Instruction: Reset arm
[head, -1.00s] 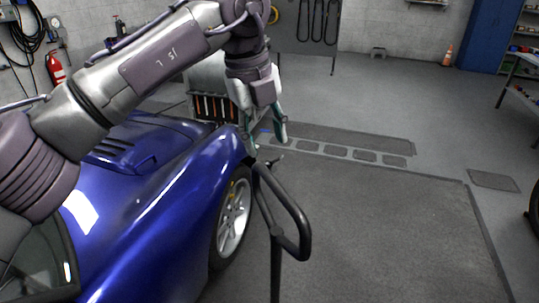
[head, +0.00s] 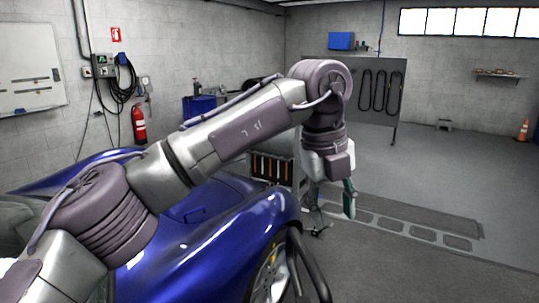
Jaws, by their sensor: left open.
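My left arm comes in from the left and reaches over the blue car. My left gripper (head: 334,206) hangs down at the arm's end, fingers apart and with nothing seen between them. It is just beyond the car's near right corner, above the floor by the grey cabinet. The blue car (head: 205,245) fills the lower left, with its wheel (head: 270,272) partly hidden by a black tubular stand (head: 310,265). My right gripper is out of view.
A grey cabinet (head: 285,150) with orange-marked slots stands behind the arm. Floor plates (head: 420,233) lie to the right, with open floor around them. A fire extinguisher (head: 139,122) hangs on the left wall.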

